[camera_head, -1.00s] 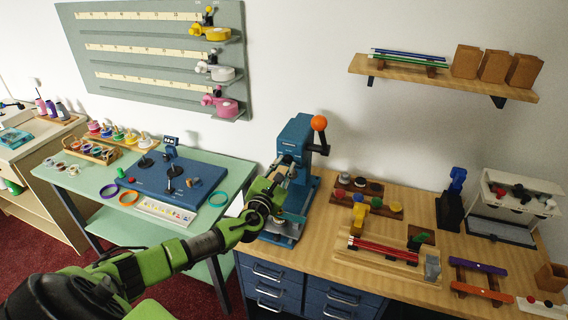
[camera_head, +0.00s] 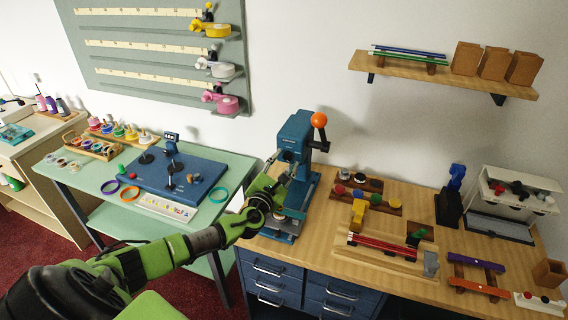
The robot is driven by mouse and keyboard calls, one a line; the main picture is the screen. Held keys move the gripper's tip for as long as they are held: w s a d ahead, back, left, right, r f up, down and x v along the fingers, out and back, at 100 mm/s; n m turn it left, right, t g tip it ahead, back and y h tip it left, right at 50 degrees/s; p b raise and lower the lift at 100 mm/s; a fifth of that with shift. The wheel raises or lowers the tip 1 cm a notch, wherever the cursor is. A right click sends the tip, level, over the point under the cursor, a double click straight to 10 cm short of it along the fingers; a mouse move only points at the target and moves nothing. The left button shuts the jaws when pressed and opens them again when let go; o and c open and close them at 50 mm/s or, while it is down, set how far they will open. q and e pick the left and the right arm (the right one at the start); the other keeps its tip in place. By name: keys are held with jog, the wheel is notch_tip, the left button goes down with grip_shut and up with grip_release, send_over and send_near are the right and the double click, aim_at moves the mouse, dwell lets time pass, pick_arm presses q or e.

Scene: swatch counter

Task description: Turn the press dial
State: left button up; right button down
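The press (camera_head: 297,130) is a blue machine with an orange ball (camera_head: 319,119) on its lever. It stands upright at the left end of the wooden counter. My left gripper (camera_head: 279,170) is at the front of the press, below its head, pointing up toward it. The gripper and wrist cover much of the press front, and I cannot make out the dial. The fingers are small and overlap the press, so I cannot tell whether they are open, shut or touching it. My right gripper is not in view.
Right of the press are a wooden rack with stamps (camera_head: 367,191) and a tray with red rods (camera_head: 382,245). A green table (camera_head: 232,165) with a blue board (camera_head: 177,176) stands to the left. A wall shelf (camera_head: 440,77) hangs above the counter.

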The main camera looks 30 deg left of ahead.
pick_arm(q)
jog(key=shift+s, duration=0.1)
jog(key=v, duration=1.1)
jog(key=shift+s+d, duration=0.2)
jog(key=shift+s, duration=0.15)
